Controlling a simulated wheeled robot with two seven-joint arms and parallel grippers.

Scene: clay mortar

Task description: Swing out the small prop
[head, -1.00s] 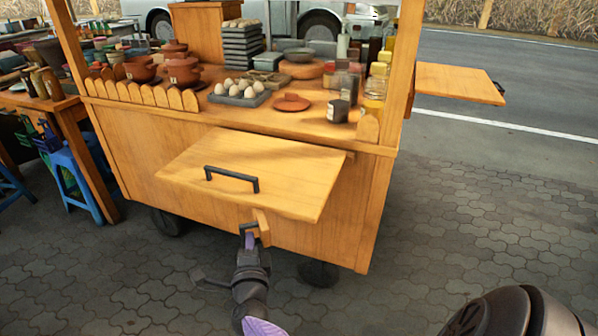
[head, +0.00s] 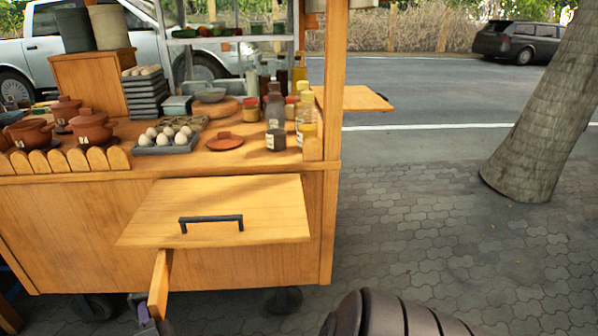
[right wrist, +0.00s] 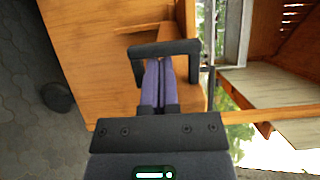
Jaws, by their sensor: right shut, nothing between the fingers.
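The small prop (head: 160,284) is a narrow wooden bar below the cart's front flap (head: 265,205). It stands out from the cart front towards me, at an angle to it. My right gripper (head: 138,302) is at the bottom of the head view, by the prop's near end, and partly cut off. In the right wrist view its purple fingers (right wrist: 158,80) are shut together with nothing between them. A black handle (right wrist: 165,48) frames their tips there; I cannot tell whether they touch it. My left gripper is out of view.
The flap sticks out above the prop and carries a black handle (head: 211,219). Eggs in a tray (head: 165,145), clay pots (head: 92,128) and bottles (head: 305,115) stand on the cart top. A tree trunk (head: 545,110) is at right; the paving (head: 430,235) between is clear.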

